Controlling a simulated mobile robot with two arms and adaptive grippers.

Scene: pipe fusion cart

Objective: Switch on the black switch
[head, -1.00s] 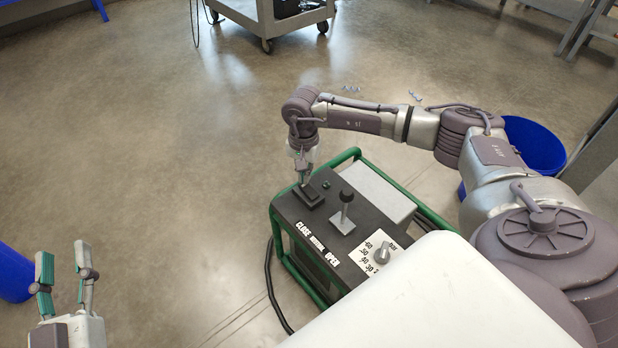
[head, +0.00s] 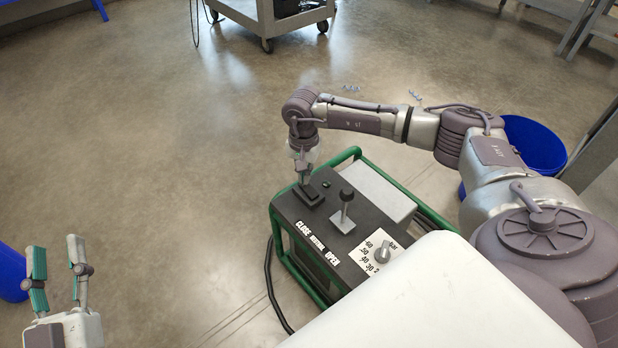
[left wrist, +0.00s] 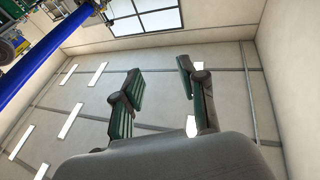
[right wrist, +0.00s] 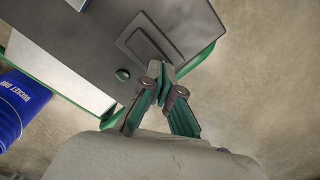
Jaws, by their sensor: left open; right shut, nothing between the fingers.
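The black switch (head: 308,196) is a rocker in a raised frame on the dark top panel of a green-framed control box (head: 330,232). My right gripper (head: 303,183) is shut and empty and points down at the switch. Its fingertips are at or just above the rocker; I cannot tell if they touch. In the right wrist view the shut fingertips (right wrist: 160,72) overlap the edge of the switch frame (right wrist: 150,42), beside a round green button (right wrist: 122,75). My left gripper (head: 57,268) is open and empty, away from the box at lower left.
A lever with a black knob (head: 346,197) stands right of the switch, and a round dial (head: 382,252) sits nearer the front. A blue bucket (head: 535,145) stands behind my right arm. A grey cart (head: 270,18) is at the back. Open floor lies to the left.

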